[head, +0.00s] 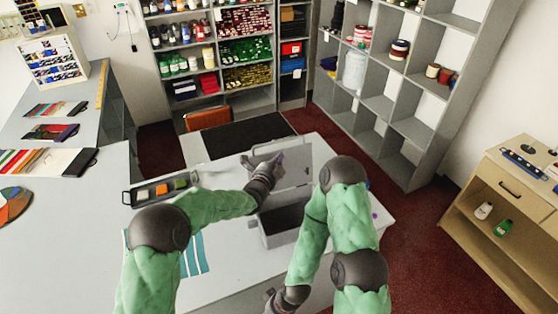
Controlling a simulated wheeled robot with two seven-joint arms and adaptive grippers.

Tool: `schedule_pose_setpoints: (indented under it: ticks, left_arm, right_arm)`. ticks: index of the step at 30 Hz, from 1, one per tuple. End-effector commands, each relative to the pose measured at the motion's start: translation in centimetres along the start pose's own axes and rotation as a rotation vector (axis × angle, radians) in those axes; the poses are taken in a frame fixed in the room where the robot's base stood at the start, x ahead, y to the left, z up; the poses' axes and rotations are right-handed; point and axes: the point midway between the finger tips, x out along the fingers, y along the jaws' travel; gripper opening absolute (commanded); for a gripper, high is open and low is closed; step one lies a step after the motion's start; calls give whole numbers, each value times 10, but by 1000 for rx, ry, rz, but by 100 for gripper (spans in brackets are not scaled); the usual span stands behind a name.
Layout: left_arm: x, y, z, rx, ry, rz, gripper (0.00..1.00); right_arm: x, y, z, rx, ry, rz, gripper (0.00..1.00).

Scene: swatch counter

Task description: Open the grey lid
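The grey lid (296,168) stands raised, roughly upright, at the back of a grey box (282,238). The dark inside of the box shows, partly covered by my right arm. My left gripper (262,160) is at the left upper part of the lid, touching or very close to it. Its fingers blend with the lid, so I cannot tell if they are open or shut. My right gripper (274,301) is low at the bottom edge of the head view, in front of the box and mostly cut off; its finger state is unclear.
The box stands on a white counter (225,270). A tray (160,189) with coloured pieces lies left of it, and a striped teal swatch (193,255) lies in front. A dark mat (249,136) is behind. Shelves (385,85) and a wooden cabinet (515,205) stand beyond.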

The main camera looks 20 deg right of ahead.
Motion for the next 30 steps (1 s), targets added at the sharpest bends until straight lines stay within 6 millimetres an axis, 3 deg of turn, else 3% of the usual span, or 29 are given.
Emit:
schedule_pose_setpoints:
  ticks: [8, 24, 30]
  left_arm:
    - [-10, 0, 0, -1, 0, 1, 0]
    - [-93, 0, 0, 0, 0, 0, 0]
    - [-113, 0, 1, 0, -1, 0, 0]
  right_arm:
    - [0, 0, 0, 0, 0, 0, 42]
    - [0, 0, 0, 0, 0, 0, 42]
    - [0, 0, 0, 0, 0, 0, 42]
